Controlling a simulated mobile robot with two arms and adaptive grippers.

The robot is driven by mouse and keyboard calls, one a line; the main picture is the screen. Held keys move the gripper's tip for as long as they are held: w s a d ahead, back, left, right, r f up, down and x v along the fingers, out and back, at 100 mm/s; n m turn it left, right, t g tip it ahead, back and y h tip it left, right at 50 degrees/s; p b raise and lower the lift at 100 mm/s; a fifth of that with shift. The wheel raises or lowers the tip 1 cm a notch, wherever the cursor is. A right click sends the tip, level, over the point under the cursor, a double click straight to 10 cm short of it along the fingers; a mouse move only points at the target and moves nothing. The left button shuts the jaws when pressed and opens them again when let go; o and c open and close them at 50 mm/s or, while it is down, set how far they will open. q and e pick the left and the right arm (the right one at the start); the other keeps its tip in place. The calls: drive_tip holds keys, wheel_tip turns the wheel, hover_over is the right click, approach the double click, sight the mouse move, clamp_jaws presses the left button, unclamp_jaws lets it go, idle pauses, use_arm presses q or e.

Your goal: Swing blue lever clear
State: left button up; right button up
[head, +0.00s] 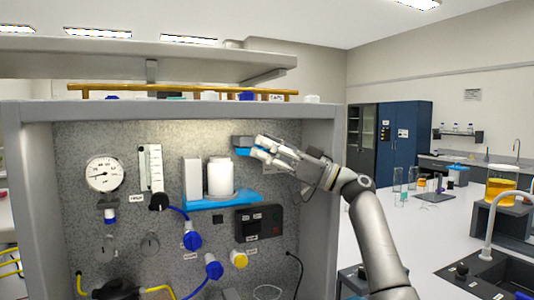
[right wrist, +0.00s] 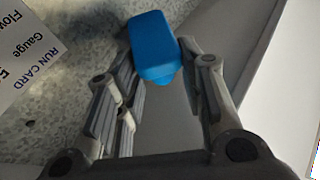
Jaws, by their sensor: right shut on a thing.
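The blue lever (right wrist: 152,48) shows in the right wrist view as a rounded blue block between the two finger pads. My right gripper (right wrist: 160,75) is shut on it. In the head view my right gripper (head: 262,149) is at the upper right of the speckled panel, and only a small part of the blue lever (head: 242,152) shows at its fingertips. The fingers hide the rest of the lever and its pivot. My left gripper is not in view.
The panel (head: 130,135) carries a round gauge (head: 105,173), a flow tube (head: 151,167), a white canister (head: 220,177) on a blue shelf (head: 215,204), and blue hose connectors (head: 192,240). The cabinet's right side wall (head: 325,215) stands close to my right arm. A run card (right wrist: 35,60) lies left of the fingers.

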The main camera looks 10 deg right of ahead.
idle(0.3)
drive_tip(key=o, duration=0.6)
drive_tip(key=shift+o, duration=0.5)
drive_tip(key=shift+a, duration=0.15)
drive_tip(key=shift+t, duration=0.3)
